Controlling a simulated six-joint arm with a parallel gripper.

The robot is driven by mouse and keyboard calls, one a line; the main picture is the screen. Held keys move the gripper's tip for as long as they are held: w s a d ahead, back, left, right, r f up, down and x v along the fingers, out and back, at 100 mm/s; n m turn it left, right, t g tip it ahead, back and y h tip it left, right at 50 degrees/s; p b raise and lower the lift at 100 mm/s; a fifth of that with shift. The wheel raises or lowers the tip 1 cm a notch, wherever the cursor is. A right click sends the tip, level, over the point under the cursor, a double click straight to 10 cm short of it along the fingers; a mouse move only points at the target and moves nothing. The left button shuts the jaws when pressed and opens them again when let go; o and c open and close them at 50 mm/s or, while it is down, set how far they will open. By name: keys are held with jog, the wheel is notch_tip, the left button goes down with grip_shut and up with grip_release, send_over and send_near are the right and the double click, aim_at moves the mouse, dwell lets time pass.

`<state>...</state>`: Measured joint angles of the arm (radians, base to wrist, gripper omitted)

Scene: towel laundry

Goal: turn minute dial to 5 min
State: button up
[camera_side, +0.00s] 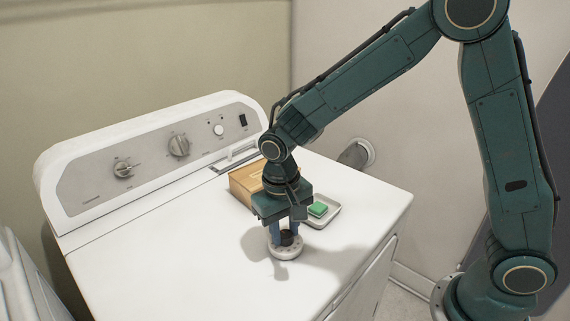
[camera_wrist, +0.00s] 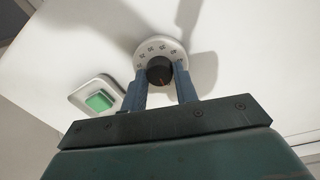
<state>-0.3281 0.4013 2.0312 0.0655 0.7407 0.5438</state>
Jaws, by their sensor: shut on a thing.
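The minute dial is a round white timer (camera_side: 286,252) lying on the white machine top, with a dark knob at its centre. In the wrist view its white face (camera_wrist: 153,46) shows printed marks around the rim, too small to read surely. My gripper (camera_side: 287,237) points straight down over it, and its blue fingers are shut on the dark knob (camera_wrist: 159,70). In the wrist view one finger is on each side of the knob. A small orange mark shows on the knob; the number it points to cannot be told.
A green block (camera_side: 318,208) sits in a pale tray (camera_side: 333,213) just right of my gripper; a tan box (camera_side: 243,186) is behind it. The machine's control panel (camera_side: 150,150) with knobs rises at the back. The machine top (camera_side: 160,260) is clear on the left.

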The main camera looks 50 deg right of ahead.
aim_at(282, 233)
jog(key=shift+m, duration=3)
jog(key=o, duration=1)
jog(key=shift+r, duration=0.15)
jog(key=r, duration=1.3)
jog(key=shift+w+a+r, duration=0.2)
jog(key=shift+w+r, duration=0.1)
